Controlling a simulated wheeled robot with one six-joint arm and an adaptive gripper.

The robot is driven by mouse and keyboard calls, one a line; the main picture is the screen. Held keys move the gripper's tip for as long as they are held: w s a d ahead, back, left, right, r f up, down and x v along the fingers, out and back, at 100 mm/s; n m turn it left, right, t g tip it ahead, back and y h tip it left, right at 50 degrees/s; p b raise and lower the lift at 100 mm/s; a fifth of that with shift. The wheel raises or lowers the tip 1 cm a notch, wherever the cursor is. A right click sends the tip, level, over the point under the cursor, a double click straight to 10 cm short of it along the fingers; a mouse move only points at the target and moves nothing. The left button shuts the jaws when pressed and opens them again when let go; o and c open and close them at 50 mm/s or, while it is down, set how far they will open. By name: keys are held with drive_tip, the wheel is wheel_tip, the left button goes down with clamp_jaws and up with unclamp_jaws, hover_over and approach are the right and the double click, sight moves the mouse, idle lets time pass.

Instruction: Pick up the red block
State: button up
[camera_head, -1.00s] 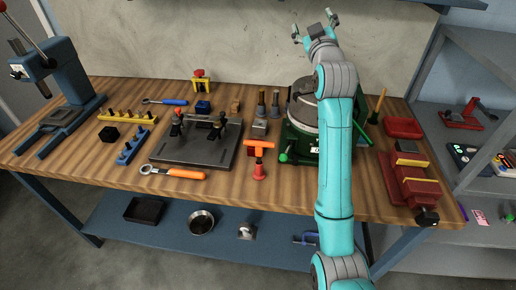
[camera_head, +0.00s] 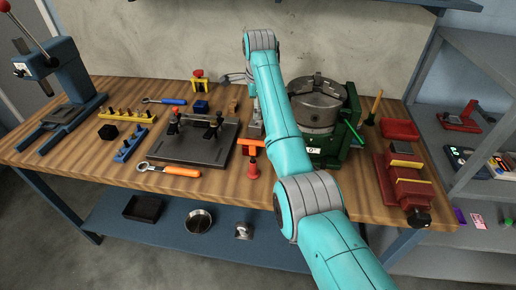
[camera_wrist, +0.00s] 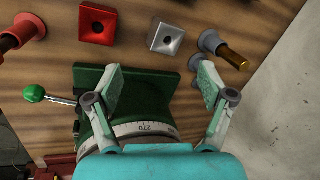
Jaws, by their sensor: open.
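The red block (camera_wrist: 98,24) shows at the top left of the wrist view, a square block with a dark round hole in its upper face. It stands on the wooden bench, apart from my gripper.
A silver block (camera_wrist: 167,38) with a hole sits beside the red block. The green-based chuck (camera_head: 318,105) stands right of my arm. A grey fixture plate (camera_head: 190,152) lies to the left. A red vise (camera_head: 405,185) is right.

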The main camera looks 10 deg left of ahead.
drive_tip(key=s+m+g, duration=0.1)
drive_tip(key=s+f+m+g, duration=0.1)
drive_tip(key=s, duration=0.1)
drive_tip(key=s+f+m+h, duration=0.1)
drive_tip(key=s+m, duration=0.1)
drive_tip(key=shift+a+g, duration=0.3)
drive_tip(key=shift+g, duration=0.1)
drive_tip(key=shift+s+f, duration=0.15)
drive_tip(key=shift+f, duration=0.05)
wheel_tip(320, 180, down, 5)
drive_tip(key=f, duration=0.2)
drive_tip(key=s+f, duration=0.1)
drive_tip(key=f, duration=0.1)
drive_tip(key=shift+f, duration=0.15)
drive_tip(key=shift+w+f, duration=0.1)
drive_tip(key=shift+f, duration=0.45)
drive_tip(key=c, duration=1.4)
